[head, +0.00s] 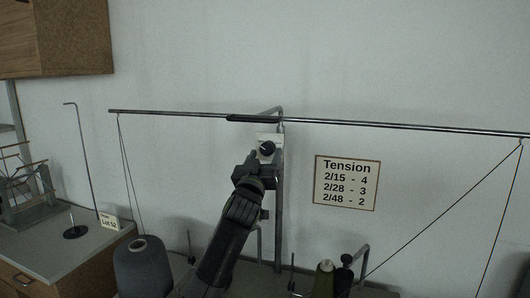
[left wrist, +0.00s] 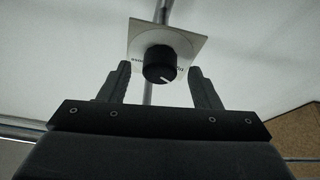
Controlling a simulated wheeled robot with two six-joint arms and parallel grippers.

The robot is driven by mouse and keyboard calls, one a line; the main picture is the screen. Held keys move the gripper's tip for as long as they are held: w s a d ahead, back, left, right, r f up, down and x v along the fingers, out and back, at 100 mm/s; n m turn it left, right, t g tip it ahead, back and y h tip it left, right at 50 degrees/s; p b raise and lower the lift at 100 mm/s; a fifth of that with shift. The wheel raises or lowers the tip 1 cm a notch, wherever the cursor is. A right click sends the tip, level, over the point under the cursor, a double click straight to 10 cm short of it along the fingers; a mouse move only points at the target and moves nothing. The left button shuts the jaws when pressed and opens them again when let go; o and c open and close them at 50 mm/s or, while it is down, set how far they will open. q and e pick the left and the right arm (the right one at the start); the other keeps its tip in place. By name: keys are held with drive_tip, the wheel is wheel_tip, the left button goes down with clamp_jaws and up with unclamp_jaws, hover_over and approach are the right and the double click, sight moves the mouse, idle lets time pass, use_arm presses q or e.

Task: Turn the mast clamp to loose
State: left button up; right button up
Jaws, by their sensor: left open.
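The mast clamp knob (head: 267,148) is a round black dial on a pale square plate, fixed to the upright metal mast (head: 279,225). In the left wrist view the knob (left wrist: 160,64) shows a white pointer mark on its face. Lettering on the plate (left wrist: 185,42) is partly hidden and too small to read fully. My left gripper (head: 260,160) is just below the knob in the head view. In the left wrist view its two fingers (left wrist: 156,83) are open, one on each side of the knob and apart from it. My right gripper is not in view.
A long thin crossbar (head: 400,126) runs across the mast top, with threads hanging from its ends. A tension sign (head: 347,183) is on the wall. Thread cones, one grey (head: 142,268) and one olive (head: 324,280), stand below. A thin hooked stand (head: 86,165) is at left.

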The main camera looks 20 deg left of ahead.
use_arm(q)
drive_tip(key=shift+w+r, duration=0.2)
drive_tip(key=shift+w, duration=0.25)
drive_tip(key=shift+c, duration=0.4)
